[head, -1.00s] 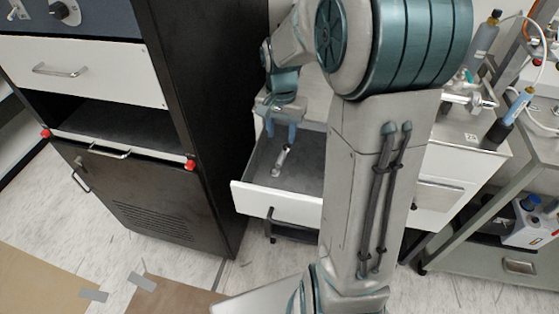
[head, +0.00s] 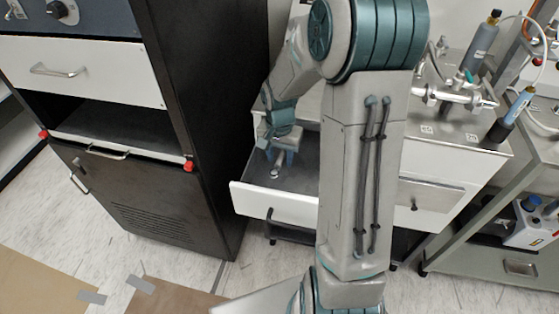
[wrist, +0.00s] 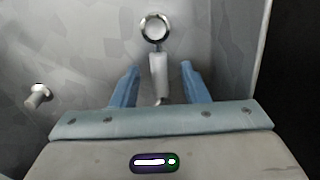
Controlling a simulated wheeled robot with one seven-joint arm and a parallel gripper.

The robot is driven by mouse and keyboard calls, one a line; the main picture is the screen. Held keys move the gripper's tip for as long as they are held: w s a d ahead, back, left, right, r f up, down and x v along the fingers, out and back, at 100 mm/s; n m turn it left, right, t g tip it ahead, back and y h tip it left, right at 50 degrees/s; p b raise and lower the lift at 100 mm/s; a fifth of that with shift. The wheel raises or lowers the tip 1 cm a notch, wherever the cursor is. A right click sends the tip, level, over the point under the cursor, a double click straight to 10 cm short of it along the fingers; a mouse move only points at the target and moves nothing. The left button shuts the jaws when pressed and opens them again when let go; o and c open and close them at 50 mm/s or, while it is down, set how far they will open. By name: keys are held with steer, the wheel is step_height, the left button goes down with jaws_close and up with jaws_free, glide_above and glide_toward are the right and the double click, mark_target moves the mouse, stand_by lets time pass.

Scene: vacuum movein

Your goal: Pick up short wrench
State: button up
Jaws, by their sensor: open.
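The short wrench (wrist: 158,68) lies in the open drawer, with a ring end at the top of the wrist view and a pale handle running down between my fingers. In the head view only a small part of the wrench (head: 275,172) shows below my gripper. My gripper (wrist: 160,72) is open, with its two blue fingers on either side of the handle and a gap to each. In the head view my gripper (head: 277,160) is lowered into the drawer. The handle's lower end is partly hidden by the gripper body.
The white-fronted drawer (head: 275,205) is pulled out; its side wall (wrist: 262,50) is at the right in the wrist view. A small metal peg-like part (wrist: 38,96) is at the left. A tall black cabinet (head: 205,110) stands left of the drawer.

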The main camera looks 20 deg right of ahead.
jaws_close()
steer(key=shift+r, duration=0.1)
